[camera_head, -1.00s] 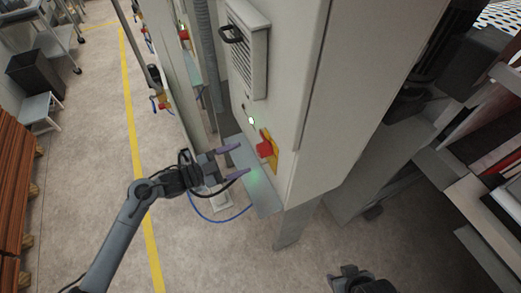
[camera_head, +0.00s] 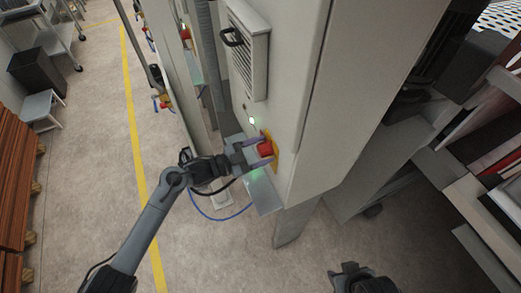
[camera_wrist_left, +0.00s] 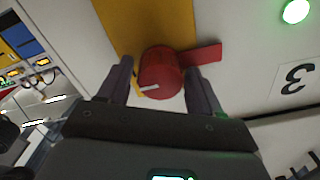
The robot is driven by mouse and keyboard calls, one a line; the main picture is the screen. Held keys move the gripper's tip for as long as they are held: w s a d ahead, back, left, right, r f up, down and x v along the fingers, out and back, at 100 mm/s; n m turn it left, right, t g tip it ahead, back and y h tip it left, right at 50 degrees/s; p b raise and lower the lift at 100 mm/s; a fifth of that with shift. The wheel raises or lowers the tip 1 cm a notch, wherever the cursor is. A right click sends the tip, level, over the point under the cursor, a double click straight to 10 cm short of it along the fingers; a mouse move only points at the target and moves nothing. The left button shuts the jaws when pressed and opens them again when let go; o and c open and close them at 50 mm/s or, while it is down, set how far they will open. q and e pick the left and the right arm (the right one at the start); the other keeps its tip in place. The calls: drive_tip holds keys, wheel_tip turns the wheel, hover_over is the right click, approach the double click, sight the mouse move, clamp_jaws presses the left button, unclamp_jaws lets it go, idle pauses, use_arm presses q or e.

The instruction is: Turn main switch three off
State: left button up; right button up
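Main switch three is a red rotary knob (camera_head: 265,149) on a yellow plate (camera_head: 272,141) on the side of the light grey cabinet. In the wrist view small gaps seem to remain between the fingers (camera_wrist_left: 160,85) and the knob. My right gripper (camera_head: 350,275) is low in the head view, away from the switch; its fingers are unclear.
A green lit lamp (camera_head: 252,121) is above the switch, and it also shows in the wrist view (camera_wrist_left: 296,11). A grey shelf plate (camera_head: 262,190) juts out below the switch. A vented box with a black handle (camera_head: 232,37) is higher on the cabinet.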

use_arm(q)
drive_tip(key=c, duration=0.8)
drive_tip(key=shift+n, duration=0.4)
drive_tip(key=n+p, duration=0.1)
drive_tip(key=n, duration=0.2)
drive_tip(key=shift+r, duration=0.15)
drive_tip(key=n+p, duration=0.2)
drive_tip(key=n, duration=0.3)
drive_tip(key=shift+w, duration=0.15)
drive_tip(key=n+p, duration=0.2)
drive_tip(key=n, duration=0.3)
drive_tip(key=shift+n, duration=0.4)
drive_tip(key=shift+n+p, duration=0.75)
drive_tip(key=shift+n, duration=0.85)
